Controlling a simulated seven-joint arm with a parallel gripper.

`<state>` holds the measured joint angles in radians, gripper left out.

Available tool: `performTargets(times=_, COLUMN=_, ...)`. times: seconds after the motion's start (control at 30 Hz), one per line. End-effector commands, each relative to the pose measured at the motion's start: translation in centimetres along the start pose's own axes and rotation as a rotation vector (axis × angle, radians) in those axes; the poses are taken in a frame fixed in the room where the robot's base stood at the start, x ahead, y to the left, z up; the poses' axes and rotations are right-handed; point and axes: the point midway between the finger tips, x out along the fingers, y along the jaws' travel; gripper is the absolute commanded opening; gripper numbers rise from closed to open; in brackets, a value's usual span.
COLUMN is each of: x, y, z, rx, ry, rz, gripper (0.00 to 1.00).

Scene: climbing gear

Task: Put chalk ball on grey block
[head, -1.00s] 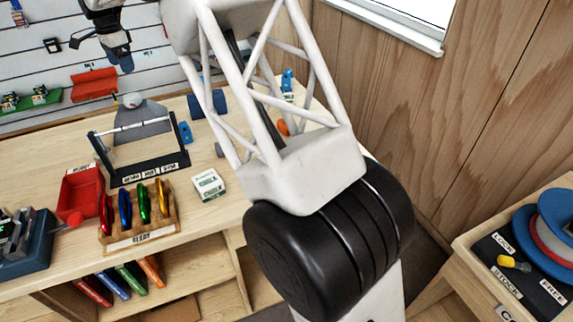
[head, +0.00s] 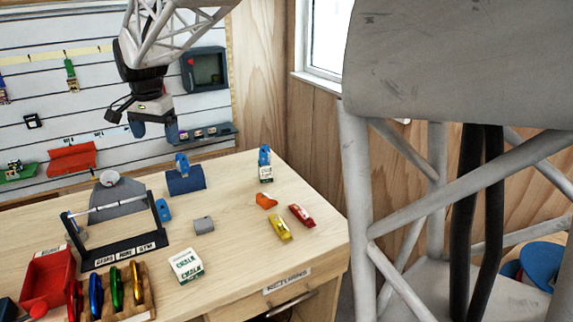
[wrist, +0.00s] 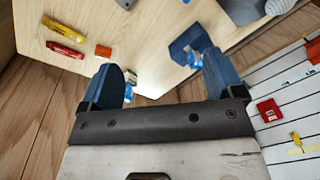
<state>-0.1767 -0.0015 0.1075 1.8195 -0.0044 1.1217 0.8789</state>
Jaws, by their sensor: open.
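A pale, round ball, which looks like the chalk ball (head: 109,178), rests at the top of a grey sloped piece (head: 122,204) behind a black frame at the left of the bench. In the wrist view the ball (wrist: 277,6) is at the top right edge, partly cut off. A small grey block (head: 203,225) lies on the bench, right of the frame. My gripper (head: 154,130) is open and empty, high above the back of the bench, to the right of the ball. Its blue fingers (wrist: 161,60) are apart in the wrist view.
A black frame (head: 120,252) with a white bar stands before the ball. Nearby are a chalk box (head: 186,265), a blue block (head: 186,181), a red bin (head: 47,280) and a carabiner rack (head: 128,305). Yellow (head: 280,227) and red (head: 301,215) pieces lie right. The bench centre is mostly clear.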

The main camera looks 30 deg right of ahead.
Motion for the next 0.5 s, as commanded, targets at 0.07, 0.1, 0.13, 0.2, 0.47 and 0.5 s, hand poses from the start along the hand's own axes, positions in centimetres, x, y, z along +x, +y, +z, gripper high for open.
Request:
performTargets(times=0.07, x=-0.8, y=2.5, z=1.1, rx=-0.036, ry=0.009, rz=-0.009, gripper=0.87)
performTargets(times=0.1, x=-1.0, y=3.6, z=1.6, rx=-0.054, ry=0.013, rz=-0.011, gripper=0.87)
performTargets(times=0.13, x=-1.0, y=4.4, z=2.0, rx=-0.069, ry=0.015, rz=-0.013, gripper=0.87)
performTargets(times=0.2, x=-1.1, y=6.4, z=2.8, rx=-0.101, ry=0.021, rz=-0.016, gripper=0.87)
performTargets(times=0.47, x=-1.1, y=13.4, z=6.5, rx=-0.225, ry=0.043, rz=-0.026, gripper=0.87)
performTargets(times=0.5, x=-0.9, y=14.5, z=7.2, rx=-0.245, ry=0.046, rz=-0.027, gripper=0.87)
